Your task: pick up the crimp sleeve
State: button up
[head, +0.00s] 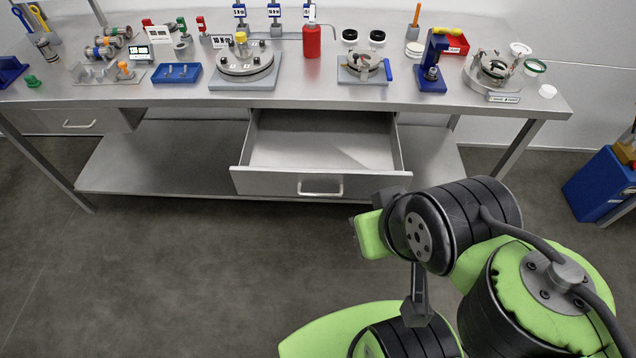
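I cannot single out the crimp sleeve with certainty at this size. A shallow blue tray (177,79) on the left half of the steel workbench (330,96) holds a few very small pieces too small to tell apart. My green and black arm is folded in the lower right, in front of the bench. My gripper's fingers do not show, and nothing is seen held.
A drawer (284,183) stands open below the bench top and looks empty. Around the tray are a round flanged plate (245,62), a red bottle (312,40), a blue press (432,65) and wire spools (100,52). The floor before the bench is clear.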

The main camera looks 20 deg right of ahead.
aim_at(432, 70)
jog(key=i+l+u, duration=0.2)
jog(key=l+u, duration=0.2)
jog(key=l, duration=0.45)
jog(key=i+l+u, duration=0.1)
jog(key=l+u, duration=0.25)
jog(key=l, duration=0.5)
jog(key=l+u, duration=0.4)
jog(key=l, duration=0.5)
